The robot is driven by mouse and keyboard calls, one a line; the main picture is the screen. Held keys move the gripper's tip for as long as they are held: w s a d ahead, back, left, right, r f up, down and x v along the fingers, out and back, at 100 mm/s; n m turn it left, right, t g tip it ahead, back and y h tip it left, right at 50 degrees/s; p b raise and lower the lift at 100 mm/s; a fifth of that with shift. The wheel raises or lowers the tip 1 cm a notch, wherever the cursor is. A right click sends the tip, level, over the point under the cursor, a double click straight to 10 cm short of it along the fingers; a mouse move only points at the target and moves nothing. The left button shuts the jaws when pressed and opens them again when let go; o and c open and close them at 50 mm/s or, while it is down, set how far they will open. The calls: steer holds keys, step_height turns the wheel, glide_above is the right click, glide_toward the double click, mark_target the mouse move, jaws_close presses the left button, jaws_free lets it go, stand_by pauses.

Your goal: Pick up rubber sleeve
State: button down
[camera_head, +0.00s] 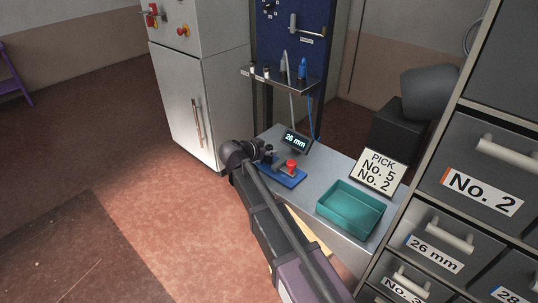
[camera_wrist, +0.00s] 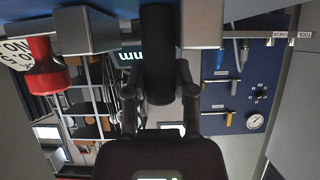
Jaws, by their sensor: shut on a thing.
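A dark, rounded cylinder, the rubber sleeve (camera_wrist: 158,40), stands out from between the fingers of my gripper (camera_wrist: 159,92) in the wrist view. The fingers are shut on it, one at each side. In the head view my gripper (camera_head: 268,156) is over the left part of the grey bench, close to a blue base with a red knob (camera_head: 290,164). The sleeve cannot be told clearly from the dark gripper in the head view.
A teal tray (camera_head: 351,208) sits on the bench (camera_head: 318,165), with a "PICK No. 5 No. 2" sign (camera_head: 379,171) behind it. A "26 mm" display (camera_head: 296,141) stands further back. Labelled drawers (camera_head: 482,185) rise at right, a grey cabinet (camera_head: 200,100) at back left.

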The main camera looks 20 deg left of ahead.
mark_target(269, 146)
steer(key=shift+r, duration=0.1)
step_height(269, 146, up, 10)
steer(key=p, duration=1)
